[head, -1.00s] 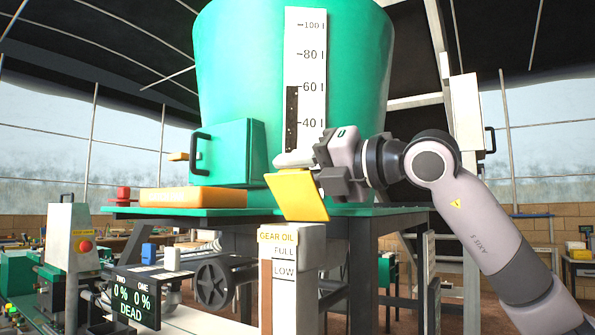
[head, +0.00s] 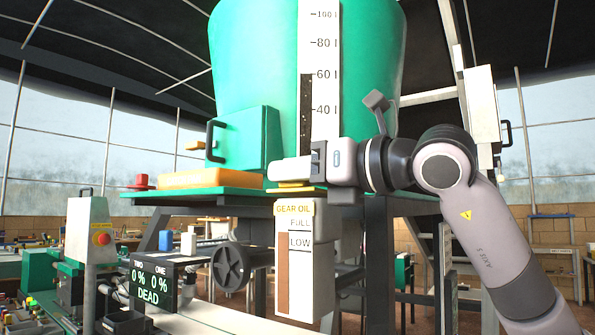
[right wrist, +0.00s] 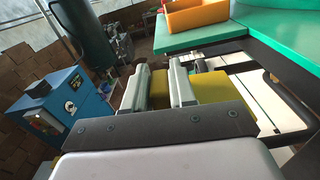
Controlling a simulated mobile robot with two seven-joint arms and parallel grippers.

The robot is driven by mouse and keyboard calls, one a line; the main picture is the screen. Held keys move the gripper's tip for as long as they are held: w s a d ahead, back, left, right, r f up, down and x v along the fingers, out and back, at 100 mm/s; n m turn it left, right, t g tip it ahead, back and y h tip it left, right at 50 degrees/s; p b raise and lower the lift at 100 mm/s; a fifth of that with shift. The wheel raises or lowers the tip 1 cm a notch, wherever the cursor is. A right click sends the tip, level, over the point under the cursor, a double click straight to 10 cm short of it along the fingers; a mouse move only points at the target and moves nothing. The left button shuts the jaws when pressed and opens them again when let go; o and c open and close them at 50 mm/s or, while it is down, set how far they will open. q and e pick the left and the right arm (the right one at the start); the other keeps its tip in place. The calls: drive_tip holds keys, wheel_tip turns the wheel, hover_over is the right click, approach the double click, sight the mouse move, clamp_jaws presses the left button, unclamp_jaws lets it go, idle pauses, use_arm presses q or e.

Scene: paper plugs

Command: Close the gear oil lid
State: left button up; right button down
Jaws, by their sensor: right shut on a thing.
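The gear oil box (head: 308,262) is a white upright box with a yellow label and a level gauge, below the green table's edge. Its yellow lid (head: 296,188) shows as a thin, nearly level strip above the box. My right gripper (head: 290,170) is over the lid, its pale fingers pointing left, shut on it. In the right wrist view the two fingers (right wrist: 167,78) lie along the yellow lid (right wrist: 208,86), which shows between and beside them; the exact contact is hidden. My left gripper is in neither view.
The green table (head: 225,191) holds an orange tray (head: 195,178) and a large green tank (head: 250,65) just behind my gripper. A handwheel (head: 231,267) and a display (head: 150,286) stand left of the box.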

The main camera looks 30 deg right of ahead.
drive_tip(key=shift+a+f+n, duration=0.1)
drive_tip(key=shift+f+n, duration=0.2)
drive_tip(key=shift+n, duration=0.1)
drive_tip(key=c, duration=1)
unclamp_jaws()
drive_tip(key=shift+s, duration=0.1)
drive_tip(key=shift+s, duration=0.15)
drive_tip(key=b+v, duration=0.1)
drive_tip(key=v, duration=0.6)
drive_tip(key=shift+b, duration=0.35)
